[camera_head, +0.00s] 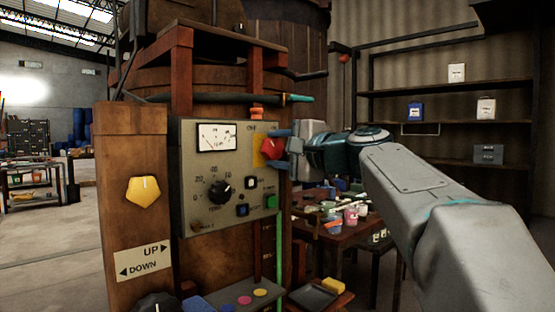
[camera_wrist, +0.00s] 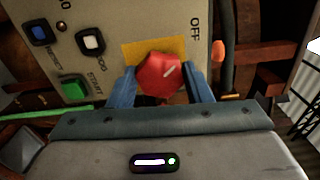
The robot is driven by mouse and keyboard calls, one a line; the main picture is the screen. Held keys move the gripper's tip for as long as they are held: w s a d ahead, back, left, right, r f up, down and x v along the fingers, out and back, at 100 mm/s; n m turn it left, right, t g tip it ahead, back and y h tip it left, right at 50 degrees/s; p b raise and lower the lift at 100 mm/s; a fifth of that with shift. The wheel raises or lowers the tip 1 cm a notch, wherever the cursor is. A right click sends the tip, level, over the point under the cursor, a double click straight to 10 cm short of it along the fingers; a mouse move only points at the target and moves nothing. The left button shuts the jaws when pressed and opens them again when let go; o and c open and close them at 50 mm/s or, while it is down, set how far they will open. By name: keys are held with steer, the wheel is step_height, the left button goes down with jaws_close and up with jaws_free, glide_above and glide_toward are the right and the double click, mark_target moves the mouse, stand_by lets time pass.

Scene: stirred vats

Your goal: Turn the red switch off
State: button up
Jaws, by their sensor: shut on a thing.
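The red switch (camera_head: 271,148) is a faceted knob on a yellow plate (camera_head: 258,152) at the right side of the grey control panel (camera_head: 190,180). In the wrist view the red switch (camera_wrist: 160,75) sits between the two blue fingers of my gripper (camera_wrist: 161,82), which is shut on it.
The panel also has a gauge (camera_head: 217,137), a black dial (camera_head: 219,190), a green START button (camera_head: 270,201) and blue and white buttons. A yellow knob (camera_head: 143,191) is on the wooden post. A cluttered table (camera_head: 372,232) stands below my arm, and shelves (camera_head: 440,140) stand behind it.

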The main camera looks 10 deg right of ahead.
steer(key=shift+n, duration=0.5)
steer(key=o, duration=1)
steer(key=shift+s, duration=0.1)
steer(key=p+v, duration=0.1)
steer(key=v, duration=1.2)
steer(key=shift+s+d, duration=0.2)
steer(key=shift+s, duration=0.1)
steer(key=shift+a+p, duration=0.1)
steer(key=shift+p, duration=0.25)
